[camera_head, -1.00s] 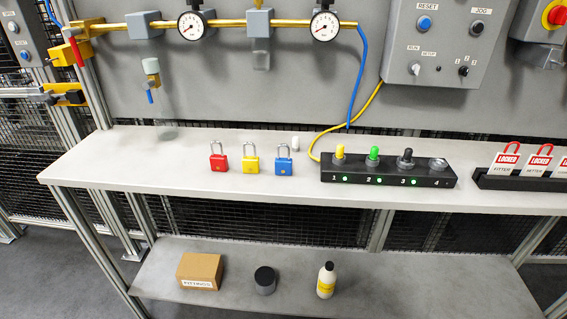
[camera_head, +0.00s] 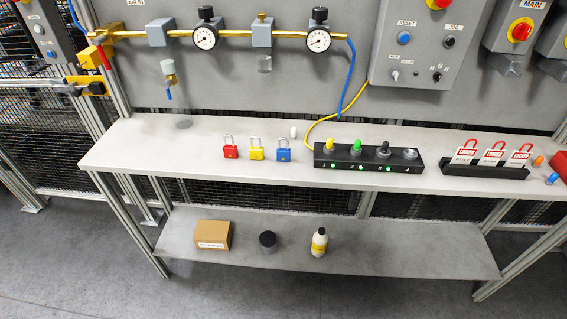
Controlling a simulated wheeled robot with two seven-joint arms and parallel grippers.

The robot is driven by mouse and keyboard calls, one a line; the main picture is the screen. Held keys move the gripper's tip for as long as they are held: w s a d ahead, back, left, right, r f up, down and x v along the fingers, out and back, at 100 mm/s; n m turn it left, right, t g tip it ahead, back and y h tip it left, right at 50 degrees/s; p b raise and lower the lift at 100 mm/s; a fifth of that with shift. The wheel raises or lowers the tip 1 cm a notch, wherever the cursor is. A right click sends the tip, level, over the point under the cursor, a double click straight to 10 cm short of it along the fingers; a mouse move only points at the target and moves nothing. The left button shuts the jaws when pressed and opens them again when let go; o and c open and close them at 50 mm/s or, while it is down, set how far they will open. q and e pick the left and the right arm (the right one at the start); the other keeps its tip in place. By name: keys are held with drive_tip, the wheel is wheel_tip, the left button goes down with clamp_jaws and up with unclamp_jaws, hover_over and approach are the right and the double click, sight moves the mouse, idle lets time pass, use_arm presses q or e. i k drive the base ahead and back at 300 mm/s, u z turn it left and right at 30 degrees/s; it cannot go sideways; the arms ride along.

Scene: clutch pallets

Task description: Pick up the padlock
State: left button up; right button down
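Three padlocks stand upright in a row on the grey bench top (camera_head: 130,150). The red padlock (camera_head: 230,152) is at the left, the yellow padlock (camera_head: 256,153) is in the middle and the blue padlock (camera_head: 283,155) is at the right. Their silver shackles point up and look closed. The padlocks stand apart from one another, with nothing touching them. Neither of my grippers shows in the head view.
A black block (camera_head: 368,161) with numbered plugs stands right of the padlocks. A black rack (camera_head: 447,176) with red-and-white tags is further right. A small white piece (camera_head: 294,132) lies behind. The lower shelf holds a box (camera_head: 212,235), a black container (camera_head: 268,241) and a bottle (camera_head: 319,241).

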sight(282, 154)
drive_tip(key=k, duration=1)
drive_tip(key=z, duration=0.9)
drive_tip(key=i, duration=2.15)
drive_tip(key=u, duration=0.9)
